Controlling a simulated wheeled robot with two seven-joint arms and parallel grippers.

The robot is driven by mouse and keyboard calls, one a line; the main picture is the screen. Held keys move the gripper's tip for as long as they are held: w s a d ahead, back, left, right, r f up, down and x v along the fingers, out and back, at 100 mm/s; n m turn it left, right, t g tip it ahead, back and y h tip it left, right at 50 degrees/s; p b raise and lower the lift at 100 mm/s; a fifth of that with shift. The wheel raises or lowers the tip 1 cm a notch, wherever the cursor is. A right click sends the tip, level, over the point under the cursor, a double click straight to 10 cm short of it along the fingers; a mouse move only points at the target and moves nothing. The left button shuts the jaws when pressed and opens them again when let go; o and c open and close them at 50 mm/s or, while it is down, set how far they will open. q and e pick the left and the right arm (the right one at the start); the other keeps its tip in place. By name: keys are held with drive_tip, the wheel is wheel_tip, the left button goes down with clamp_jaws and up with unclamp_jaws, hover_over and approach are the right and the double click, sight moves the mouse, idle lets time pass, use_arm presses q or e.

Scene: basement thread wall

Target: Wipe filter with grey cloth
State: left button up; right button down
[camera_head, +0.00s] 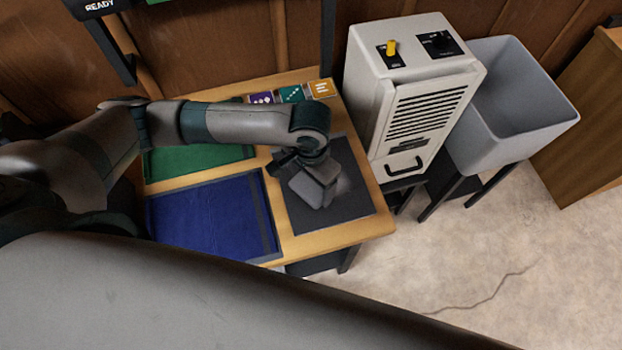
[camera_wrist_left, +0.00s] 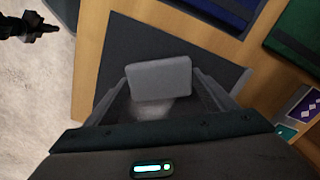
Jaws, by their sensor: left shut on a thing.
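My left gripper (camera_wrist_left: 160,100) is shut on a light grey, folded-looking pad, which I take for the grey cloth (camera_wrist_left: 160,78). In the head view my left arm reaches over the table from the left, and the grey cloth (camera_head: 318,185) is under its hand, over a dark grey flat panel (camera_head: 345,222). The panel may be the filter; I cannot tell for sure. A paler patch shows on it beside the cloth. The panel also shows in the wrist view (camera_wrist_left: 125,45). I cannot tell whether the cloth touches it.
Blue (camera_head: 210,220) and green (camera_head: 200,158) cloth-like sheets lie on the wooden table (camera_head: 330,240), left of the panel. Coloured tags (camera_head: 292,94) line its back edge. A white vented unit (camera_head: 415,100) and a grey basin (camera_head: 510,105) stand to the right. Floor is open in front.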

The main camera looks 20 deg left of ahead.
use_arm(q)
drive_tip(key=shift+d, duration=0.1)
drive_tip(key=shift+w+d+r+p, duration=0.1)
drive_tip(key=shift+w+d+p, duration=0.35)
drive_tip(key=shift+d+p, duration=0.25)
drive_tip(key=shift+w+d+p, duration=0.35)
drive_tip(key=shift+w+d, duration=0.1)
drive_tip(key=shift+d, duration=0.2)
drive_tip(key=shift+w+d, duration=0.1)
drive_tip(key=shift+w, duration=0.05)
drive_tip(key=shift+w+d+p, duration=0.25)
drive_tip(key=shift+d+p, duration=0.05)
drive_tip(key=shift+d, duration=0.05)
drive_tip(key=shift+w+d+p, duration=0.2)
drive_tip(key=shift+w+d, duration=0.1)
drive_tip(key=shift+d, duration=0.2)
drive_tip(key=shift+w+d+p, duration=0.15)
drive_tip(key=shift+w+d, duration=0.1)
drive_tip(key=shift+d, duration=0.2)
drive_tip(key=shift+f, duration=0.2)
